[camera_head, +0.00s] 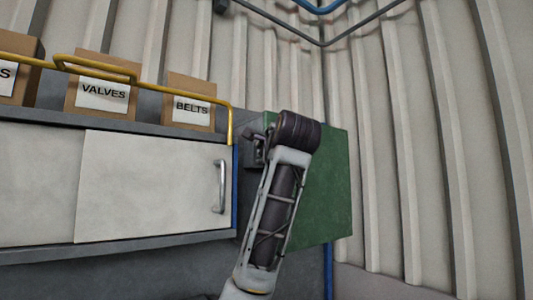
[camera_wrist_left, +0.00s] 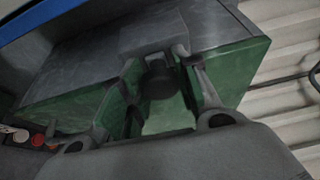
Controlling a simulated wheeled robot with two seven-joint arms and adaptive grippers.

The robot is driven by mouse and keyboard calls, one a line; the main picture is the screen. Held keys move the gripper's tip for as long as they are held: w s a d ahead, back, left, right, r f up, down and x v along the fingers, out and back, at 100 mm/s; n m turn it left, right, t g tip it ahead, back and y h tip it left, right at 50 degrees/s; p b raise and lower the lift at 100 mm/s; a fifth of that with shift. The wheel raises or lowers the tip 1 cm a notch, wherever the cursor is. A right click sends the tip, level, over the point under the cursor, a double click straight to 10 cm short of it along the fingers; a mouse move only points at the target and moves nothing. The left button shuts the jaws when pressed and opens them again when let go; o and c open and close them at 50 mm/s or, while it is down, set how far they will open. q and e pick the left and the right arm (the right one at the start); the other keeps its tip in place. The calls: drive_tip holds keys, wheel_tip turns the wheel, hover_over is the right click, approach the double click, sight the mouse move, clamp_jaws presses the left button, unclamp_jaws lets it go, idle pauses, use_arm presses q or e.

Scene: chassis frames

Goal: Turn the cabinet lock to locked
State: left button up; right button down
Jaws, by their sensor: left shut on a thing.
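A green cabinet (camera_head: 325,190) stands to the right of the grey shelf unit, against the ribbed wall. My left arm crosses in front of it. My left gripper (camera_head: 250,152) is at the cabinet's left part, partly hidden by my own wrist. In the left wrist view, the gripper's two fingers (camera_wrist_left: 157,62) are on either side of a small dark grey part, seemingly the cabinet lock (camera_wrist_left: 152,40), and shut on it. The fingers and the dark shapes between them hide much of the lock, so I cannot tell its turned position. My right gripper is not in view.
A sliding cabinet door (camera_head: 150,185) with a metal handle (camera_head: 219,186) is at the left. Above it, a yellow rail (camera_head: 231,120) runs in front of cardboard boxes, including a VALVES box (camera_head: 105,72) and a BELTS box (camera_head: 190,88). A ribbed wall (camera_head: 430,150) closes the right side.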

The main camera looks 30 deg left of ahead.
use_arm(q)
drive_tip(key=o, duration=1)
drive_tip(key=shift+o, duration=0.2)
drive_tip(key=v, duration=1.2)
drive_tip(key=shift+w, duration=0.1)
